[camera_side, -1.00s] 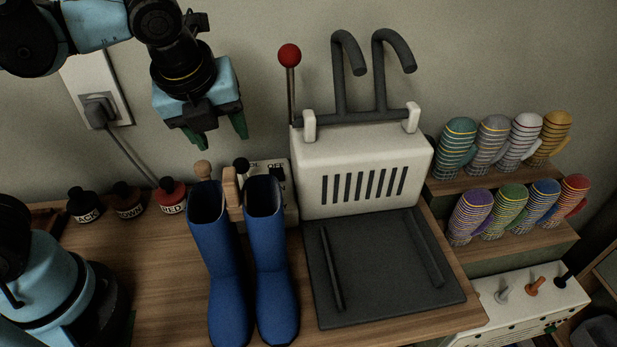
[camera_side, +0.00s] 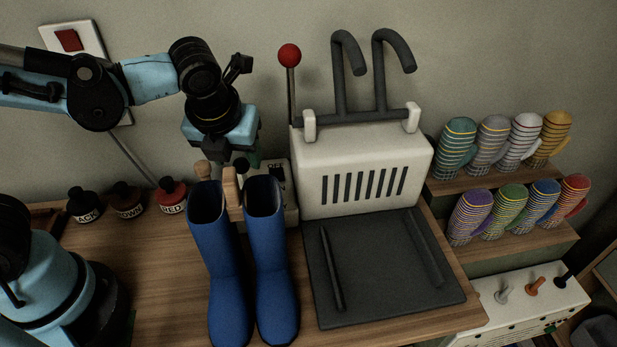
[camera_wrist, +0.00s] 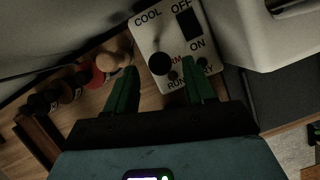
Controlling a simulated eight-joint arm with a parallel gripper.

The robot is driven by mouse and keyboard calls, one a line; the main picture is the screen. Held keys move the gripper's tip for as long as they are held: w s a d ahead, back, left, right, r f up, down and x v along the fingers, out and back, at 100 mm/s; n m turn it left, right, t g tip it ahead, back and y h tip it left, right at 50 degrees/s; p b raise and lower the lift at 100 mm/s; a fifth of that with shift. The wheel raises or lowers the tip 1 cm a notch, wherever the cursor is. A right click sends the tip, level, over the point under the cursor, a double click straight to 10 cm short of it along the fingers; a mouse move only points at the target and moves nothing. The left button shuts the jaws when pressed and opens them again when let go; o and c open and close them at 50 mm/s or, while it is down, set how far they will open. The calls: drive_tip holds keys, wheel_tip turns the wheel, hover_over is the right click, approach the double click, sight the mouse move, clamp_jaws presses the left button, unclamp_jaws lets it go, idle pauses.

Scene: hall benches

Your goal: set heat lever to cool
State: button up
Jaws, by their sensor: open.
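The heat lever has a round black knob (camera_wrist: 159,63) over a white control panel (camera_wrist: 151,38). The panel reads COOL at the top. The knob partly covers a word ending in RM. The knob also shows in the side view (camera_side: 241,164), behind the blue boots. My gripper (camera_wrist: 160,68) is open and empty above the panel, its green fingers on either side of the knob in the wrist view. I cannot tell whether a finger touches it. In the side view my gripper (camera_side: 232,160) hangs just over the panel, fingertips partly hidden.
Two blue boots (camera_side: 230,270) stand in front of the panel, a wooden knob (camera_side: 203,168) close left of the lever. A white slotted machine (camera_side: 362,165) with a red-ball lever (camera_side: 289,56) stands at right. Small bottles (camera_side: 128,199) stand at left. An OFF/ON switch (camera_wrist: 190,27) is beside the knob.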

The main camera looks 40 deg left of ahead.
sight(239, 161)
drive_tip(key=shift+x, duration=2.05)
clamp_jaws()
